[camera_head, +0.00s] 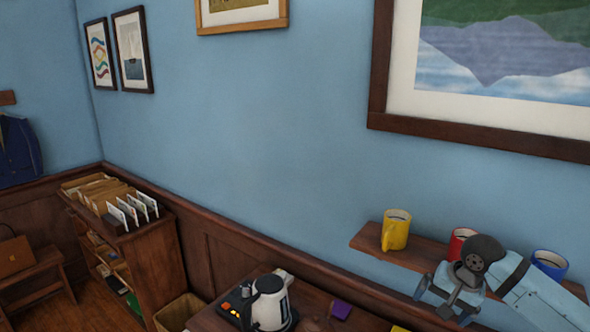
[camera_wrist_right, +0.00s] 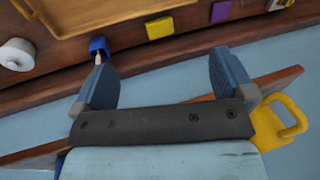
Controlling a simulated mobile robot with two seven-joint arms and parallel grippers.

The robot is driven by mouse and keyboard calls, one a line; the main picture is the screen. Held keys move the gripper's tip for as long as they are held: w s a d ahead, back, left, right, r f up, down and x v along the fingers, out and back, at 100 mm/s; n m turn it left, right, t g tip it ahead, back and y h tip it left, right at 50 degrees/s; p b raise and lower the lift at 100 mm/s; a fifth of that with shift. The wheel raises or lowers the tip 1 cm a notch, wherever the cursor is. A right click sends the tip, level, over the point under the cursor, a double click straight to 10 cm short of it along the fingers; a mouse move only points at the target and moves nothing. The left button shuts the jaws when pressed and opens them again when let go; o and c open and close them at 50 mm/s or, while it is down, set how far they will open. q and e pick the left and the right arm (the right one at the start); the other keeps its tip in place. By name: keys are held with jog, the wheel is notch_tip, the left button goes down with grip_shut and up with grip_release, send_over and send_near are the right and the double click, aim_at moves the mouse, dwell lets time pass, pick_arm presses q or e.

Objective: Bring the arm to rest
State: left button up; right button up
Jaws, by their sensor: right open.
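My right arm comes in from the lower right in the head view. Its gripper (camera_head: 440,297) hangs in front of the wall shelf (camera_head: 372,243), with the red mug (camera_head: 460,240) partly hidden behind the wrist. The wrist view shows the gripper (camera_wrist_right: 160,62) with its two blue-grey fingers spread wide and nothing between them. A yellow mug (camera_head: 397,229) stands on the shelf to the left of the gripper, and a blue mug (camera_head: 551,262) stands to the right, partly behind the arm. My left gripper is not in view.
A kettle (camera_head: 270,302) and a purple pad (camera_head: 341,310) are on the surface below. The wrist view shows the shelf edge (camera_wrist_right: 278,82) and yellow mug (camera_wrist_right: 275,128) close by, with a blue pen cup (camera_wrist_right: 98,44) and a tray (camera_wrist_right: 85,18) beyond. A bookcase (camera_head: 150,265) stands left.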

jog(key=s+a+f+n+t+y, duration=0.1)
jog(key=s+a+f+n+t, duration=0.15)
jog(key=s+a+f, duration=0.5)
jog(key=s+a+f+n+t+y, duration=0.25)
jog(key=a+f, duration=0.25)
jog(key=f, duration=0.6)
jog(key=s+a+f+n+t+h, duration=0.1)
jog(key=s+f+n, duration=0.1)
jog(key=s, duration=0.6)
jog(key=s+a+f+n+t+h, duration=0.1)
jog(key=s+a+f+n+t, duration=0.1)
jog(key=s+f, duration=0.3)
jog(key=s+n, duration=0.1)
jog(key=s, duration=0.3)
jog(key=shift+a+r, duration=0.1)
